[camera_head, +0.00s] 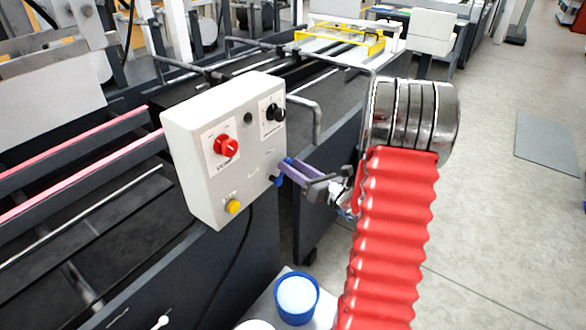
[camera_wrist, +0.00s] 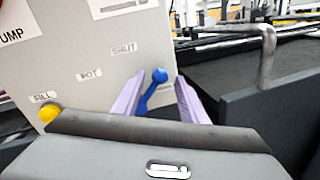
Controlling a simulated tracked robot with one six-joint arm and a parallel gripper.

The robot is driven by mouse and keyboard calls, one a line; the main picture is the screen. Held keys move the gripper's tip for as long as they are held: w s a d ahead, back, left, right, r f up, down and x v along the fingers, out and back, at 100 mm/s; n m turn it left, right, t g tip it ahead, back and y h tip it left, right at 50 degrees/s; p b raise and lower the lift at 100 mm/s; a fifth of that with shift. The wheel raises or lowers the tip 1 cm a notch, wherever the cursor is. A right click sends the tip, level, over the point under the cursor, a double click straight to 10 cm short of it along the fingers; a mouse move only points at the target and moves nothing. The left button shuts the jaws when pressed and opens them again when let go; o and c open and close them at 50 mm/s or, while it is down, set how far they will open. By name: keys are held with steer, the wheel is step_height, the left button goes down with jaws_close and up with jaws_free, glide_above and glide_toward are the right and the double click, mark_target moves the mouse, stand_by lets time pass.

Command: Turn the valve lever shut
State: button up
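The valve lever (camera_wrist: 152,90) is blue with a rounded end, on the face of a pale control box (camera_head: 215,140). In the wrist view it slants from upper right to lower left, below and right of the SHUT label (camera_wrist: 124,49); POT and FILL labels lie further left. In the head view a small blue part of the lever (camera_head: 276,181) shows at the box's lower right. My gripper (camera_wrist: 158,92) has two purple fingers, apart, one on each side of the lever. It also shows in the head view (camera_head: 287,170). I cannot tell whether either finger touches the lever.
The box also carries a red knob (camera_head: 226,146), a black knob (camera_head: 275,112) and a yellow button (camera_head: 233,207). A bent metal rail (camera_head: 314,115) stands right of it. A blue-rimmed tub (camera_head: 297,298) sits below. Open floor lies at right.

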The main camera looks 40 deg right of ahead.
steer(key=shift+c, duration=0.3)
jaws_close()
stand_by(0.3)
